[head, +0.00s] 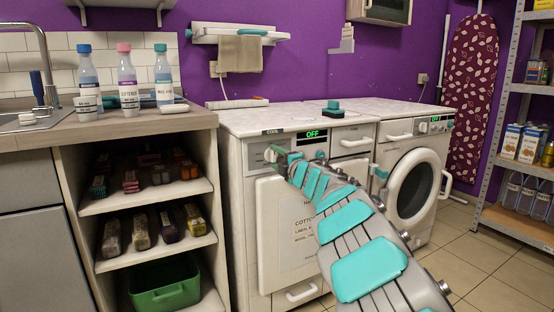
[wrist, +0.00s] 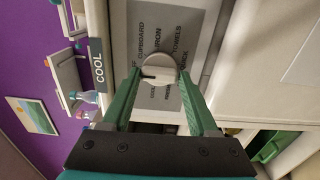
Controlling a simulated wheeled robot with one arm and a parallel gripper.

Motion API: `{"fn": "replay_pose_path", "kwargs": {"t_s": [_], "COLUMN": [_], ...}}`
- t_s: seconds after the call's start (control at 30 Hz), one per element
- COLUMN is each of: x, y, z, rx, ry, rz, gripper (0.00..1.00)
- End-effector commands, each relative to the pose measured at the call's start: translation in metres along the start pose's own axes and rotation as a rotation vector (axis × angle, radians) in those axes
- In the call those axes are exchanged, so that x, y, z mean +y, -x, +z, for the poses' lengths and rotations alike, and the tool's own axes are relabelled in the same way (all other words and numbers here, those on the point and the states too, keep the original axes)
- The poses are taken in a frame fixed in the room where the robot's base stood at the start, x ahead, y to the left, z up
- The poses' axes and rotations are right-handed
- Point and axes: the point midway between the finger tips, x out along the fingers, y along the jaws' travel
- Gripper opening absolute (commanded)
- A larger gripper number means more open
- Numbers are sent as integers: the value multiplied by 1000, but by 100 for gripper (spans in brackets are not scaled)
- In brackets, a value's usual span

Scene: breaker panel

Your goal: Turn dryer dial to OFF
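The dryer (head: 262,215) is the white machine on the left of the pair, with a green "OFF" display (head: 312,134). Its round, pale dial (wrist: 158,74) sits on a grey plate (wrist: 150,28) with printed words, partly hidden by the dial and my fingers. In the head view the dial (head: 271,153) is at the panel's left end, partly covered by my gripper (head: 284,156). In the wrist view my green-fingered gripper (wrist: 159,80) is open, one fingertip on each side of the dial, with gaps showing. I cannot tell which word the dial's mark points to.
A "COOL" label (wrist: 97,61) is at the top edge above the dial. A washing machine (head: 412,190) stands to the right. A counter (head: 130,128) with bottles and open shelves is to the left. A metal shelf rack (head: 487,150) stands at far right; floor before it is clear.

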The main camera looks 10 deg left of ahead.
Motion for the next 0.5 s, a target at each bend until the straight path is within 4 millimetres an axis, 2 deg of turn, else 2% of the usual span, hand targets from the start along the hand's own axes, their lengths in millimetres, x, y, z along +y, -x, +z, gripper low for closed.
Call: {"fn": "replay_pose_path", "kwargs": {"t_s": [0.03, 0.23, 0.5], "x": [0, 0, 0], "y": [0, 0, 1], "z": [0, 0, 1], "rx": [1, -1, -2], "ry": [0, -2, -2], "rz": [0, 1, 1], "gripper": [66, 87, 87]}}
